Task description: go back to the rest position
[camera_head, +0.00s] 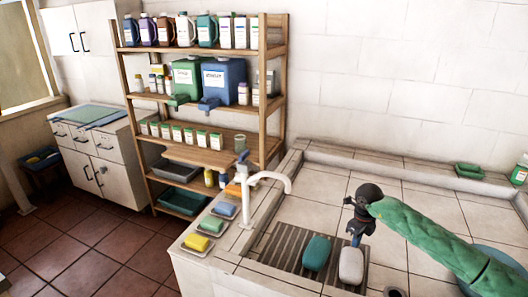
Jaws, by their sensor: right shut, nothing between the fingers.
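My right gripper (357,240) is shut and empty. My right arm, in a green sleeve, comes in from the right. A teal bar (316,253) and a white bar (350,266) lie side by side on the mat, close below the gripper in the picture. I cannot tell the exact gap between the fingertips and the bars. My left gripper is not in view.
A white tap (262,185) stands at the basin's left edge. A wooden shelf (203,100) with bottles stands behind. A green dish (470,171) sits at the back right. The tiles behind the gripper are clear.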

